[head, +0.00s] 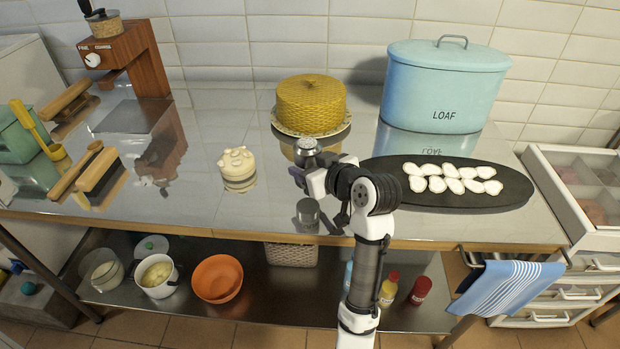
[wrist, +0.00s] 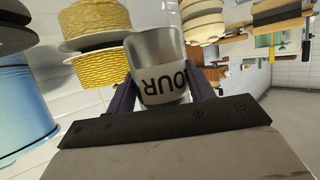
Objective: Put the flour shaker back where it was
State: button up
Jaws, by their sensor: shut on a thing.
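The flour shaker (head: 306,148) is a small metal cylinder with a domed top, held upright at the end of my arm over the middle of the steel counter (head: 225,205). My gripper (head: 322,180) is shut on it. In the wrist view the flour shaker (wrist: 158,52) sits between the two dark fingers of my gripper (wrist: 165,92), its label upside down and reading "OUR". Its reflection shows in the counter below it, apart from it. I cannot tell exactly how high its base is. The arm hides part of its lower side in the head view.
A yellow woven dome on a plate (head: 312,102) stands behind the shaker. A cream stacked item (head: 238,170) stands to the left. A black oval board (head: 505,198) with white pieces lies right, before the blue LOAF bin (head: 440,85).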

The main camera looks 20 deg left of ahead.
jog(key=shift+f, duration=1.95)
jog(key=shift+f, duration=0.1)
jog(key=o, duration=1)
jog(key=shift+o, duration=0.2)
jog(key=shift+r, duration=0.25)
jog(key=b+v, duration=0.1)
jog(key=v, duration=1.1)
